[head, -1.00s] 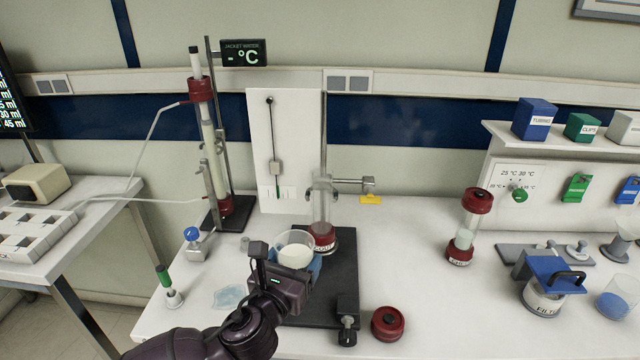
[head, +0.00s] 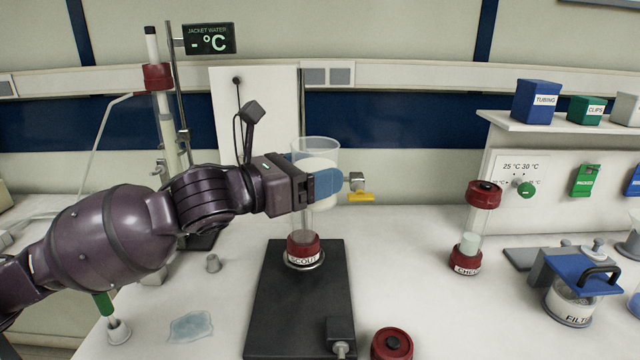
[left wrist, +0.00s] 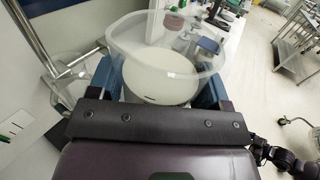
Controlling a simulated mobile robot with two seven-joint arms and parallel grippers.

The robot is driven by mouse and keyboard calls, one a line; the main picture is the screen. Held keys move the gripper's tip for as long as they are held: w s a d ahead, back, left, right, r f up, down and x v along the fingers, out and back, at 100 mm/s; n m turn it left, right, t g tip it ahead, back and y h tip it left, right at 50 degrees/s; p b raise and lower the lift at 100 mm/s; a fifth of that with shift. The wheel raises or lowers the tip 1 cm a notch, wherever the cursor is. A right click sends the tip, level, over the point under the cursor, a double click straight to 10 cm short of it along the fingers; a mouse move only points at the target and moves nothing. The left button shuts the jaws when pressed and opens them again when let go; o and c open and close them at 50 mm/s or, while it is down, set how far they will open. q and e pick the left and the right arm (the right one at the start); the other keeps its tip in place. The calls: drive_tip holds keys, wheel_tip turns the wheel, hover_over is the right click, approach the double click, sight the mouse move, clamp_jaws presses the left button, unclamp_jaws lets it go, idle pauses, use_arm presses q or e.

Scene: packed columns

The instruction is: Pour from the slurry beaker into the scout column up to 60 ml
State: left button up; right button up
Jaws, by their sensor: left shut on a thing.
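My left gripper (head: 322,183) is shut on the slurry beaker (head: 317,152), a clear beaker with off-white slurry in it. The beaker looks upright, held well above the bench. In the left wrist view the beaker (left wrist: 165,70) sits between the blue finger pads. The scout column (head: 303,248) stands on a black base plate, with a red bottom fitting labelled SCOUT. Its clear tube is mostly hidden behind my gripper and the beaker. I cannot read its fill level. Part of my right arm (left wrist: 280,157) shows small at the right of the left wrist view.
A yellow-tagged clamp (head: 358,190) sits just right of the beaker. A tall jacketed column (head: 163,110) stands behind my arm. A red-capped column (head: 475,225) and a blue-topped filter unit (head: 572,295) stand to the right. A puddle (head: 190,326) lies at the front left.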

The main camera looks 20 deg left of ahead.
use_arm(q)
drive_tip(key=shift+w+d, duration=0.1)
drive_tip(key=shift+r+h, duration=0.3)
drive_tip(key=w, duration=0.1)
drive_tip(key=w+a+n, duration=0.1)
drive_tip(key=w+a+b, duration=0.1)
drive_tip(key=shift+w+r+g, duration=0.15)
drive_tip(key=shift+r+g, duration=0.15)
drive_tip(key=shift+g, duration=0.1)
drive_tip(key=shift+r, duration=0.1)
drive_tip(key=shift+w+a+r+n+p, duration=0.1)
drive_tip(key=shift+w+a+n+p, duration=0.2)
drive_tip(key=shift+n, duration=0.2)
